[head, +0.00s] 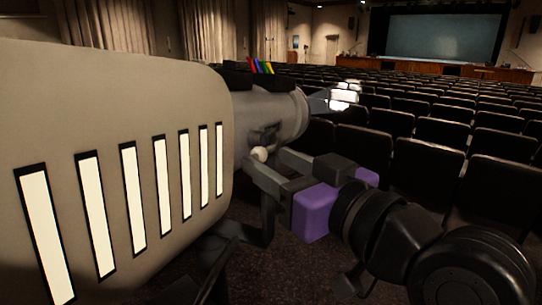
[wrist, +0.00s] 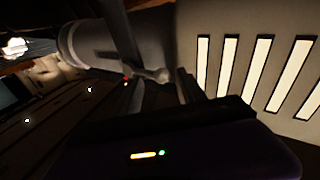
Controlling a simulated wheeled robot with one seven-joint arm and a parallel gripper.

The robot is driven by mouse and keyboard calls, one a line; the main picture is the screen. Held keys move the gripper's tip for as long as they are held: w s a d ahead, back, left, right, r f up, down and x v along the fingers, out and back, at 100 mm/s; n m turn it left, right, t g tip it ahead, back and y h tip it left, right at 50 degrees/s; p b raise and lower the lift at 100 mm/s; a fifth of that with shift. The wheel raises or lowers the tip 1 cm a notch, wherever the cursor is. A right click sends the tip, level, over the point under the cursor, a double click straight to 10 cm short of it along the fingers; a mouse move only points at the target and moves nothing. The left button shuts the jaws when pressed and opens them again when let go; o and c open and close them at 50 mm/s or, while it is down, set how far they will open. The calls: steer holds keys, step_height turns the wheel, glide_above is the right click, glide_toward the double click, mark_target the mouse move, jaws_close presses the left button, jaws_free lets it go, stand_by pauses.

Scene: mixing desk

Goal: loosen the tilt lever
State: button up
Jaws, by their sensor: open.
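The tilt lever shows as a pale round knob (head: 260,153) on the side of the grey spotlight barrel (head: 285,118) in the head view. In the wrist view the knob (wrist: 160,75) sits at the end of a short arm below the barrel. My gripper (head: 266,160), with a purple body, reaches in from the right. Its two dark fingers are apart, and the knob appears between their tips. The wrist view also shows the fingers on either side of the knob. I cannot tell whether either finger touches it.
The large grey lamp housing (head: 110,150) with bright vent slots fills the left, close to my gripper. Coloured tabs (head: 260,67) stand on top of the barrel. A dark stand is below. Rows of seats (head: 440,133) and a screen lie beyond.

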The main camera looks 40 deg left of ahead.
steer(key=shift+w+a, duration=0.2)
steer(key=shift+a, duration=0.45)
jaws_close()
stand_by(1.0)
